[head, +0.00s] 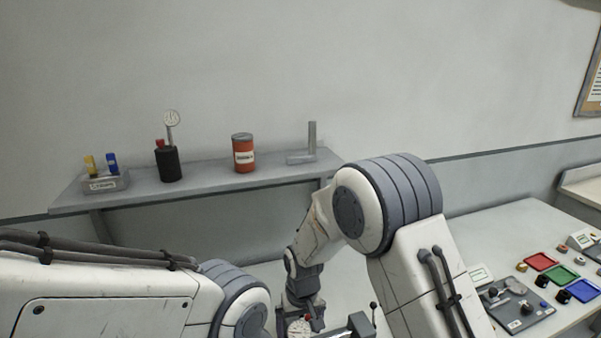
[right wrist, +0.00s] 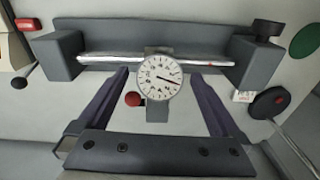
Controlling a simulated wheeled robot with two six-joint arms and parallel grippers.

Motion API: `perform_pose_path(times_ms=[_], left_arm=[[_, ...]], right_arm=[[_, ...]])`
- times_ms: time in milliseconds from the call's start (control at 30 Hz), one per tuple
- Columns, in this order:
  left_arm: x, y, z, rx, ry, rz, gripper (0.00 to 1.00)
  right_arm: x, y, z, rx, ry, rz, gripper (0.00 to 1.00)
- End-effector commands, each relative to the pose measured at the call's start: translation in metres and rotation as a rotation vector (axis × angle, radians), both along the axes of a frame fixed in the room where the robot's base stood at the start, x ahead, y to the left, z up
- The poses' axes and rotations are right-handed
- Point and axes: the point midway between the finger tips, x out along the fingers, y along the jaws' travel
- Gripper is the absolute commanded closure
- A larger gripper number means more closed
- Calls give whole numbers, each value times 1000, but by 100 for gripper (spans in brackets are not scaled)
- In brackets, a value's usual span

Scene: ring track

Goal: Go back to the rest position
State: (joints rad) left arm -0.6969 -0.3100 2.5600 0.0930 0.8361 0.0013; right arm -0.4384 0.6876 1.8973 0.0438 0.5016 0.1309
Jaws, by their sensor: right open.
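My right gripper (right wrist: 162,76) is open in the right wrist view, with one dark finger on each side. Between the fingers shows a round white dial gauge (right wrist: 160,78) with a red needle. Neither finger appears to touch it. Behind it a silver rod (right wrist: 105,58) spans two grey blocks of a fixture (right wrist: 205,46). In the head view my right arm bends down at the centre, and the dial gauge (head: 299,327) shows at the bottom edge, partly cut off. My left arm enters from the lower left, and its gripper is out of view.
A grey wall shelf (head: 210,186) holds a caddy (head: 105,183), a black cup (head: 168,165), a red can (head: 243,153) and a metal square (head: 312,140). At right, the table (head: 500,232) carries a red tray (head: 541,262), a blue tray (head: 582,289) and a grey plate (head: 515,310).

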Motion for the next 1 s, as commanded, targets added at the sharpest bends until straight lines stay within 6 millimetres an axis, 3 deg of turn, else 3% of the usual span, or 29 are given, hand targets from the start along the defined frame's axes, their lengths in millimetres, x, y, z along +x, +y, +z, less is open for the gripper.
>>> perform_pose_path(times_ms=[367,767,1000], left_arm=[[0,0,-18,0,0,-1,0],[0,0,-17,0,0,-1,0],[0,0,-4,0,0,0,0]], right_arm=[[1,-2,0,104,33,-158,0],[0,-2,1,108,35,-163,0],[-1,0,4,52,20,-77,0]])
